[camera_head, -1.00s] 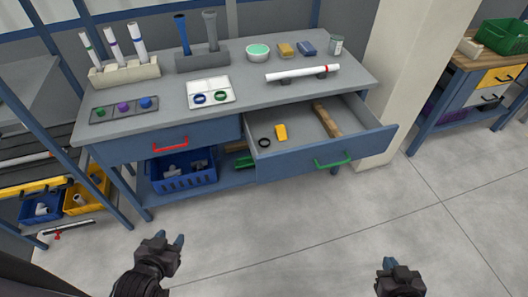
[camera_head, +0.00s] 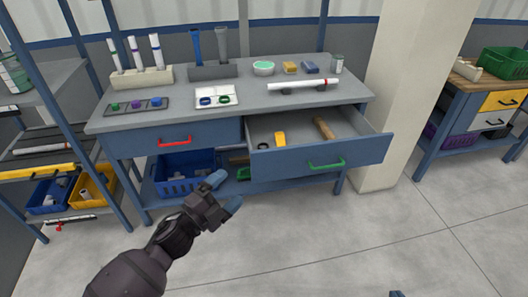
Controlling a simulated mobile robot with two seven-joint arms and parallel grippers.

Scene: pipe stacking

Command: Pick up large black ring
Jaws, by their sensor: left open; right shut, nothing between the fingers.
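The black ring (camera_head: 262,146) lies at the left side of the open drawer (camera_head: 318,154), near its front wall, which hides part of it. My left gripper (camera_head: 226,191) is open and empty. In the picture it is below and left of the drawer, in front of the bench's lower shelf, apart from the ring. Only a blue tip of my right gripper (camera_head: 397,294) shows at the bottom edge. It is shut, far from the drawer.
A yellow piece (camera_head: 280,139) and a wooden-handled tool (camera_head: 324,128) lie in the drawer right of the ring. A white tray (camera_head: 216,96) with blue and green rings and a white pipe (camera_head: 303,85) are on the bench top (camera_head: 240,108). A blue bin (camera_head: 183,180) stands below.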

